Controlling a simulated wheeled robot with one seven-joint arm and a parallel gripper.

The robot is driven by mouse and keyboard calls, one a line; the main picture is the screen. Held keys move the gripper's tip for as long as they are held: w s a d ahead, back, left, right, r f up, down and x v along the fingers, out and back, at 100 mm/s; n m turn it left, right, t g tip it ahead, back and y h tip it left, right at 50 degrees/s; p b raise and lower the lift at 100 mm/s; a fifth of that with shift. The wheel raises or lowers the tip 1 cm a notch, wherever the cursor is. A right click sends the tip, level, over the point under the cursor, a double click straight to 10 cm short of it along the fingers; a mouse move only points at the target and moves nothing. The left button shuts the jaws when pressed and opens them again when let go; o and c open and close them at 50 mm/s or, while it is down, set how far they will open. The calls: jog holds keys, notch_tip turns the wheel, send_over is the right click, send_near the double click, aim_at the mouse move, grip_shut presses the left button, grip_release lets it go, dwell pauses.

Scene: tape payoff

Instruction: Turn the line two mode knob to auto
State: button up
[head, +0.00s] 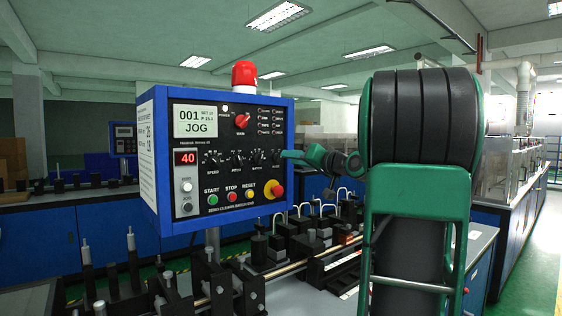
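A blue control box (148,185) with a black face stands left of centre. A second, smaller panel (124,138) stands far back left; which panel is line two cannot be told.
Black knobs (237,158) line the face, above green, red and yellow buttons (232,196) and a red emergency stop (274,190). A red beacon (244,75) tops the box. Black machine fixtures (210,290) fill the bench below. My arm covers the right.

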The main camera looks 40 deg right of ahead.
aim_at(278, 158)
jog(key=w, duration=0.4)
jog(key=shift+w+d, duration=0.1)
jog(key=shift+w, duration=0.15)
grip_shut()
